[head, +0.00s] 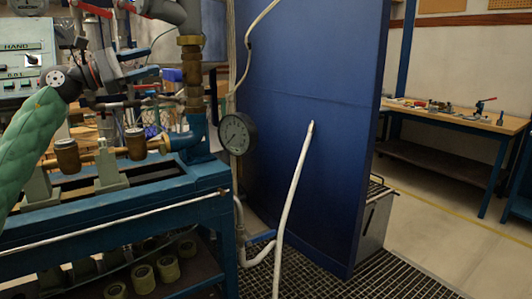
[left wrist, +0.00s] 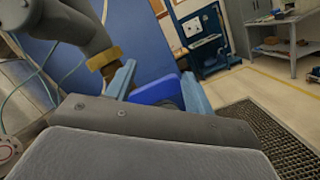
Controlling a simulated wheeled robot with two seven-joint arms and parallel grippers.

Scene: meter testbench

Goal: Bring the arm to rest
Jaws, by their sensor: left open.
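My left arm in its green sleeve (head: 28,140) comes in from the left in the head view, raised over the test bench. My left gripper (head: 140,63) is at its end, beside the grey and brass piping. In the left wrist view its two blue fingers (left wrist: 157,75) are spread apart with nothing held between them. A blue object (left wrist: 155,90) shows in the gap beyond them; I cannot tell its distance. My right gripper is in neither view.
The blue bench frame (head: 110,212) carries brass fittings and a pressure gauge (head: 237,134). A vertical pipe (head: 193,75) stands close to the left gripper. A blue panel (head: 305,100) and leaning white hose (head: 292,210) are right of it. Open floor (head: 430,235) lies toward the workbench (head: 455,115).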

